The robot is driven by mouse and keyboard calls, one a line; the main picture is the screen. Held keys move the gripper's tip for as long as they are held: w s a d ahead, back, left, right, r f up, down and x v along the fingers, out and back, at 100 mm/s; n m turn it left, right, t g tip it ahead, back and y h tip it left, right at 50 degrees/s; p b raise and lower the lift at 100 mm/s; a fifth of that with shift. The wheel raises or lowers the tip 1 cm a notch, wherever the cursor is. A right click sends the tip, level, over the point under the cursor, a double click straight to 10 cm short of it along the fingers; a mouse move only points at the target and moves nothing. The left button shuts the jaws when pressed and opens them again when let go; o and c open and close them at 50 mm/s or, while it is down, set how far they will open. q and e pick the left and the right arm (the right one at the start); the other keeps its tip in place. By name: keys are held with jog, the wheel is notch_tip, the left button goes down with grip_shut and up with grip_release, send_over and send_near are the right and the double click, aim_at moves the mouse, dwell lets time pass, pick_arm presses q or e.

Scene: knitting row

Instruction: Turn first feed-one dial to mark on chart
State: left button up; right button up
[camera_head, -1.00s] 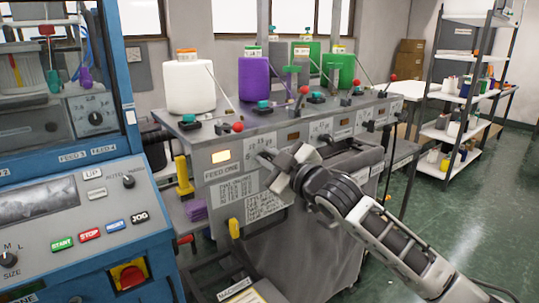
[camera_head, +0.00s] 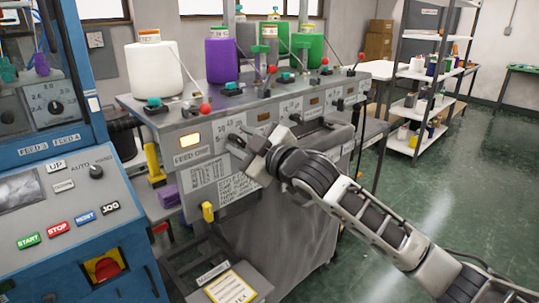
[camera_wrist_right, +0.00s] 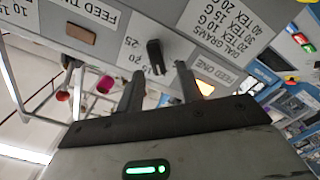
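The first feed-one dial is a small black knob (camera_wrist_right: 156,57) on the grey panel, in the right wrist view. Numbers are printed around it; its pointer setting is too small to read surely. My right gripper (camera_wrist_right: 160,92) is open, its two fingers on either side of the knob in the picture, seemingly short of it. In the head view my right gripper (camera_head: 243,151) is in front of the panel and hides the dial. The FEED ONE label (camera_head: 192,157) is left of it. The dial chart (camera_head: 210,169) is printed below; it also shows in the wrist view (camera_wrist_right: 228,32).
A lit amber window (camera_head: 190,140) is above the label. White (camera_head: 155,82) and purple (camera_head: 221,60) yarn cones stand on the machine. A blue control cabinet (camera_head: 60,200) is at the left. A yellow-edged card (camera_head: 231,287) lies low in front. Green floor is open at right.

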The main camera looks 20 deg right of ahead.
pick_arm(q)
jog(key=b, duration=0.1)
jog(key=f+b, duration=0.1)
jog(key=b, duration=0.1)
jog(key=shift+d+f, duration=0.25)
jog(key=shift+d, duration=0.05)
pick_arm(e)
jog(key=v, duration=1.4)
jog(key=shift+s, duration=0.3)
pick_arm(q)
jog(key=shift+w+r, duration=0.1)
pick_arm(e)
jog(key=shift+d, duration=0.1)
jog(key=s+a+f+m+g+h, duration=0.1)
jog(key=s+f+m+g, duration=0.15)
jog(key=f, duration=0.85)
jog(key=s+a+f+m+g+h, duration=0.1)
jog(key=f+m, duration=0.2)
jog(key=f, duration=0.7)
jog(key=s+a+f+m+g, duration=0.1)
jog(key=s+a+f+m, duration=0.1)
jog(key=s+f, duration=0.5)
jog(key=s+a+f+m+g+h, duration=0.1)
jog(key=s+a+f, duration=0.3)
jog(key=f, duration=0.5)
jog(key=s+m+g, duration=0.1)
jog(key=s, duration=0.1)
jog(key=shift+s+a+f, duration=0.25)
jog(key=shift+s+f, duration=0.1)
jog(key=shift+f, duration=0.05)
